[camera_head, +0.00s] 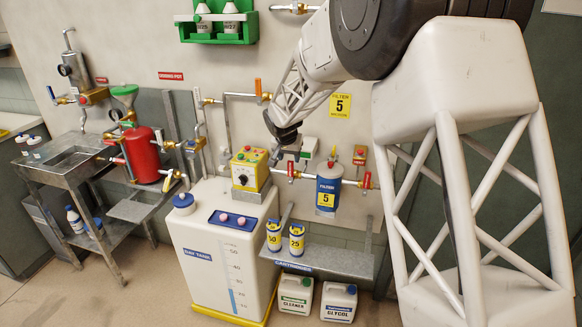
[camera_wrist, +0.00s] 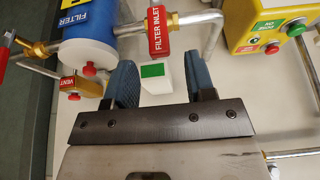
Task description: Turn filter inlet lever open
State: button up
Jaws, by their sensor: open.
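The filter inlet lever (camera_wrist: 157,34) is a red, labelled handle in the wrist view, beyond my fingertips. It lies crosswise to its pipe. In the head view it is the small red upright handle (camera_head: 291,170) left of the filter. The filter (camera_head: 328,188) is a blue and white canister with a yellow 5 label; its blue body (camera_wrist: 88,35) shows at the wrist view's upper left. My gripper (camera_wrist: 160,82) is open, its two blue-grey fingers apart and not touching the lever. In the head view my gripper (camera_head: 277,153) is above and left of the lever.
A white block with a green label (camera_wrist: 152,71) shows between my fingers. A red vent handle (camera_wrist: 68,84) is near the left finger. A yellow button box (camera_head: 249,168) stands left of the filter. A shelf (camera_head: 335,260) with cartridges is below.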

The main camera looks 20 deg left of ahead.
aim_at(290, 162)
jog(key=shift+x, duration=3.15)
grip_shut()
